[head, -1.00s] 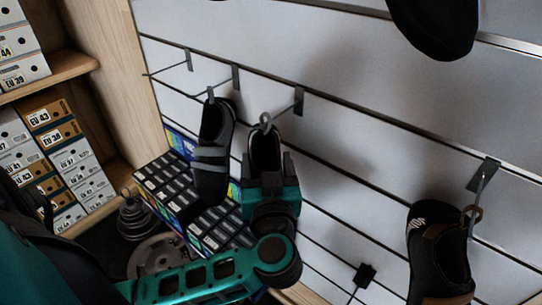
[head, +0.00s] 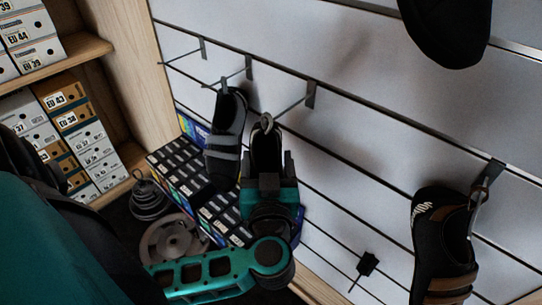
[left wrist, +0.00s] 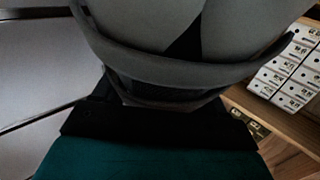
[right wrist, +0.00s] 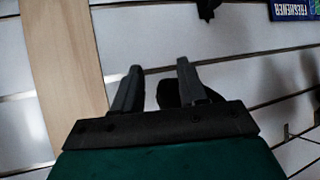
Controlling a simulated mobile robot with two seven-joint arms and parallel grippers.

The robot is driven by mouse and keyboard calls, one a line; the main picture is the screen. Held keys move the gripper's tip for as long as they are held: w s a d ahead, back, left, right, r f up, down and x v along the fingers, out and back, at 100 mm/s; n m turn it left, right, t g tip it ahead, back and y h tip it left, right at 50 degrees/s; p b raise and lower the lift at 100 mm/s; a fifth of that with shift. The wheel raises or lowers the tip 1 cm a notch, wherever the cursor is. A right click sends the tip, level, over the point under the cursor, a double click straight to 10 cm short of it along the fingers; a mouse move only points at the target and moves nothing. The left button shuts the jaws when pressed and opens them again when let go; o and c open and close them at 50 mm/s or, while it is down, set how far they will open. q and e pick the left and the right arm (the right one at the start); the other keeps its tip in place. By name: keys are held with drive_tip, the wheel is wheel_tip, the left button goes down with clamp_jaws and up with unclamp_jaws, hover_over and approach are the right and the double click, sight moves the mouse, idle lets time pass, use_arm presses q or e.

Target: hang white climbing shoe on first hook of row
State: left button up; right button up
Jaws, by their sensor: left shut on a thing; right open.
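My left gripper (head: 268,180) is shut on a climbing shoe (head: 265,150), held upright with its opening and heel loop up. The shoe looks dark inside in the head view; its pale grey surface fills the left wrist view (left wrist: 200,30). Its loop is close to the tip of the third hook (head: 309,97) from the left; I cannot tell whether it is threaded. The leftmost hook (head: 203,49) is bare. A black shoe with grey straps (head: 226,130) hangs on the second hook (head: 248,69). My right gripper (right wrist: 157,84) is open; a dark shape behind its fingers is unclear.
A black and brown shoe (head: 440,240) hangs on a hook (head: 490,174) at the right. A dark shoe (head: 447,30) is at the top. Stacked small boxes (head: 185,180), weight plates (head: 172,243) and a shoebox shelf (head: 85,52) stand left.

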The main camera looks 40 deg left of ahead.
use_arm(q)
drive_tip(key=shift+s+p, duration=0.8)
drive_tip(key=shift+s, duration=0.3)
drive_tip(key=shift+r, duration=0.1)
